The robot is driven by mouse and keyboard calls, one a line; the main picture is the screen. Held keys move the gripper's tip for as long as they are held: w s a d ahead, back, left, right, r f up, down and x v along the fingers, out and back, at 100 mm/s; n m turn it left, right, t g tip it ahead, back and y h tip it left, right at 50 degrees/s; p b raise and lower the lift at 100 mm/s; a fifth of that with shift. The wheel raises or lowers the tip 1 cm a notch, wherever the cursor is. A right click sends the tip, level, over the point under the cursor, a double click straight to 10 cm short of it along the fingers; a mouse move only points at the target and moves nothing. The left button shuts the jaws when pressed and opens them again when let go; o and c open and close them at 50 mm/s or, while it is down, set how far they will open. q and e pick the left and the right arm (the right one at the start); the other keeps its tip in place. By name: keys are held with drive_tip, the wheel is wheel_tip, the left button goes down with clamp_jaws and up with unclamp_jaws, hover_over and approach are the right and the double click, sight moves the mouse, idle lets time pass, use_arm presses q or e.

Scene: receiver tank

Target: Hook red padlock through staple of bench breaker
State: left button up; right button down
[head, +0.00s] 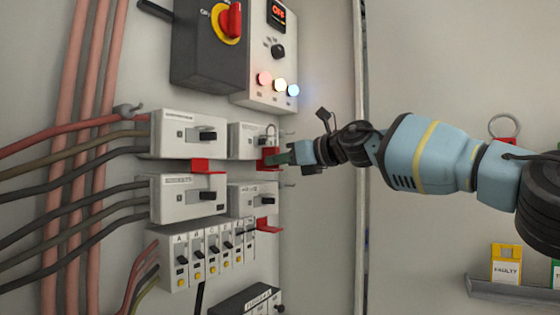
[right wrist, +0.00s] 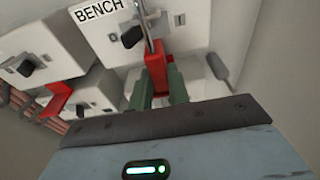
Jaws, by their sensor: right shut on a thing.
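The red padlock (head: 270,154) is between my right gripper's fingers, upright, its shackle pointing up in front of the bench breaker (head: 245,139). My right gripper (head: 283,158) is shut on it, coming from the right. In the right wrist view the green fingertips (right wrist: 158,82) pinch the padlock's red body (right wrist: 156,64), and its shackle rises beside the breaker labelled BENCH (right wrist: 108,30). The bench breaker's staple is not clearly distinguishable; I cannot tell whether the shackle passes through it. My left gripper is not in view.
Other breakers (head: 187,198) with red brackets (head: 208,165) sit left and below. A switch row (head: 205,255) is lower down. A control box (head: 268,60) with lit lamps is above. A small tray (head: 515,291) with tags is at the lower right.

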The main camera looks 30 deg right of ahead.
drive_tip(key=c, duration=1.3)
unclamp_jaws()
drive_tip(key=shift+o, duration=0.2)
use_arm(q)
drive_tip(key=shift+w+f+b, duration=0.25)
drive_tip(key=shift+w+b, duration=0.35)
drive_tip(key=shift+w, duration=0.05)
use_arm(e)
drive_tip(key=v, duration=0.8)
drive_tip(key=shift+w, duration=0.1)
